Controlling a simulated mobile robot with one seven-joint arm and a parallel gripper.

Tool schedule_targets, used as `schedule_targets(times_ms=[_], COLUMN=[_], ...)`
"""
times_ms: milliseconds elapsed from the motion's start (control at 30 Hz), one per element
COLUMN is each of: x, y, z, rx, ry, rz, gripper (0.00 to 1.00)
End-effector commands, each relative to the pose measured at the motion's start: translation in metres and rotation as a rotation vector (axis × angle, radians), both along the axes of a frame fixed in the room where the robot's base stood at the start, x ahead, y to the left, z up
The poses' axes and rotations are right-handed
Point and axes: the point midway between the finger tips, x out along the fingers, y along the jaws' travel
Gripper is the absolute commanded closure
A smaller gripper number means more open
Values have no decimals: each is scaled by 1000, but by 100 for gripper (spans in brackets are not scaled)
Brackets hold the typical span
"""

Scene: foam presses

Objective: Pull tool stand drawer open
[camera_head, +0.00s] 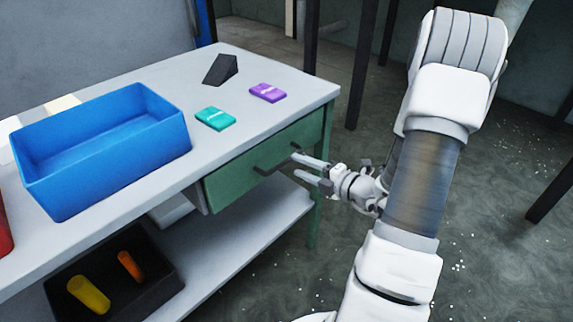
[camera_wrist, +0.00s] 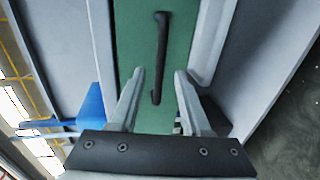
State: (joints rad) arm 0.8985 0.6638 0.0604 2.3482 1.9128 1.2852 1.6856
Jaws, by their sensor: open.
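The green drawer (camera_head: 230,184) sits under the right part of the grey tabletop, and its front looks flush with the frame. Its dark bar handle (camera_head: 275,159) runs along the drawer front. My gripper (camera_head: 305,167) is open and empty just in front of the drawer, near the right part of the handle. In the wrist view the green drawer front (camera_wrist: 135,45) fills the middle, with the handle (camera_wrist: 161,55) upright in the picture. The two fingers of my gripper (camera_wrist: 160,78) lie on either side of the handle's lower end. I cannot tell whether they touch it.
On the tabletop (camera_head: 230,150) stand a blue bin (camera_head: 60,187), a teal packet (camera_head: 215,118), a purple packet (camera_head: 268,92) and a dark wedge (camera_head: 221,69). A black tray (camera_head: 140,297) with a yellow and an orange cylinder is on the lower shelf (camera_head: 225,268). Dark posts stand behind.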

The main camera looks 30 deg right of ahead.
Motion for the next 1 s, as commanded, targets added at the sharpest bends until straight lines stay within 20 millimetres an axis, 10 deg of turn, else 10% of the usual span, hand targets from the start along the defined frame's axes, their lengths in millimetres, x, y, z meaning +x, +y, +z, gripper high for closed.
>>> schedule_targets(times_ms=[300, 700, 1000], x=[46, 53, 53], y=[17, 19, 19], z=[-12, -12, -12], rx=[-1, 0, 0], ry=[1, 0, 0], rz=[2, 1, 1], gripper=[53, 53, 100])
